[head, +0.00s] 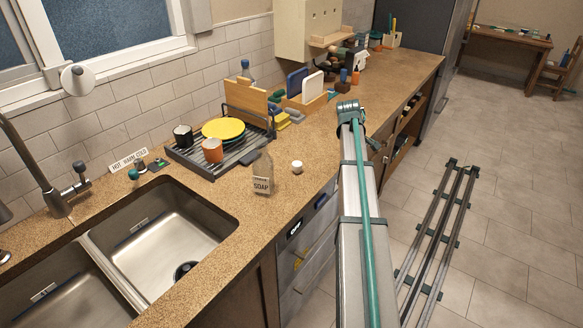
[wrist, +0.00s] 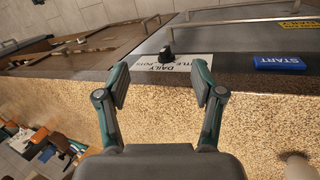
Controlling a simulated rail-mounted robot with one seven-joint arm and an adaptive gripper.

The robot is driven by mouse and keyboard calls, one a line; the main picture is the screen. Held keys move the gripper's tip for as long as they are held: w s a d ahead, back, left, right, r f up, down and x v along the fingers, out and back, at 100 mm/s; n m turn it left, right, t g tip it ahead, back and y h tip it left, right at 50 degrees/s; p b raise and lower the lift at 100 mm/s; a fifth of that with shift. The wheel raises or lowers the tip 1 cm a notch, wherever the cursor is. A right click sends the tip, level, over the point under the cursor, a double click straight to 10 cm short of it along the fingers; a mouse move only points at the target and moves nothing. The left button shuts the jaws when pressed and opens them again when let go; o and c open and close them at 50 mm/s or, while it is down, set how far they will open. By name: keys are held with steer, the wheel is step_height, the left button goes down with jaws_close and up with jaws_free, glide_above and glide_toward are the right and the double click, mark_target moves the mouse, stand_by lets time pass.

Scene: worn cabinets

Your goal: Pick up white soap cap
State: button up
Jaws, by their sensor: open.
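The white soap cap (head: 297,167) is a small round white piece on the brown speckled countertop, just right of the clear bottle labelled SOAP (head: 263,174) in the head view. In the wrist view a pale round object (wrist: 300,166), likely the cap, shows partly cut off at the lower right. My gripper (wrist: 160,72) is open with nothing between its fingers. It points at the counter edge and the drawer fronts beyond, with the pale object off to the right of its fingers.
A dish rack (head: 220,150) with a yellow plate and cups stands behind the soap bottle. The double sink (head: 165,232) is at left. Cutting boards and several small objects crowd the counter further back.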

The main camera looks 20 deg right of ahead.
steer(key=w+a+r+y+p, duration=0.1)
steer(key=w+a+r, duration=0.15)
steer(key=a, duration=0.45)
steer(key=w+a+r+y, duration=0.1)
steer(key=w+a+r, duration=0.1)
steer(key=a+r, duration=0.3)
step_height(320, 180, up, 3)
steer(key=m+y, duration=0.1)
steer(key=y, duration=0.1)
glide_above(297, 163)
steer(key=shift+g, duration=0.4)
steer(key=f, duration=0.1)
steer(key=f+p, duration=0.1)
steer(key=f, duration=0.1)
steer(key=f+p, duration=0.1)
steer(key=f, duration=0.1)
steer(key=shift+w, duration=0.3)
steer(key=shift+s+f+p, duration=0.25)
steer(key=shift+f+p, duration=0.4)
steer(key=shift+f, duration=0.2)
steer(key=shift+f+p, duration=0.5)
steer(key=shift+f, duration=1.3)
steer(key=c, duration=0.9)
